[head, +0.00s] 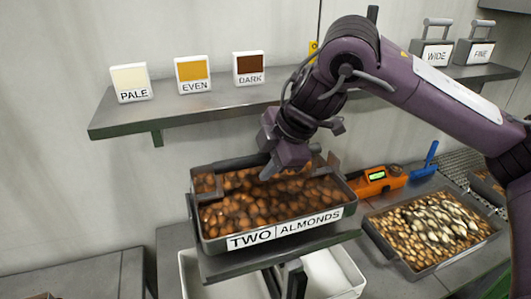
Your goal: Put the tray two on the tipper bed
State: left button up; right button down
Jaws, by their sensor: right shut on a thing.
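Tray two (213,242) is a dark metal tray of brown almonds with a front label reading TWO ALMONDS. It is over the tipper bed (222,266), a dark plate on a post, and looks level. I cannot tell whether it rests fully on the plate or hangs just above it. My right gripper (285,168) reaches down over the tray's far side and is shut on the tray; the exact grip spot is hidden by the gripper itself. My left gripper is not in view.
White bins (338,268) stand below the bed. A second tray (425,268) of paler nuts lies right, near an orange device (372,183) and a blue-handled tool (424,163). A shelf (185,118) behind holds PALE, EVEN and DARK cards. The counter at left is mostly clear.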

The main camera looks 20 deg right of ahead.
aim_at(257, 190)
jog(key=shift+w+f, duration=0.25)
jog(key=shift+f, duration=0.2)
jog(key=shift+s+a+f, duration=0.1)
jog(key=shift+f, duration=1.4)
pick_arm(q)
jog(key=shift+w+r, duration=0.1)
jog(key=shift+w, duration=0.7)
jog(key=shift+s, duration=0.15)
pick_arm(e)
jog(key=shift+f, duration=0.1)
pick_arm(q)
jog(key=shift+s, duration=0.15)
pick_arm(e)
jog(key=c, duration=1.3)
grip_release()
jog(key=shift+s+f, duration=0.1)
jog(key=shift+o, duration=0.2)
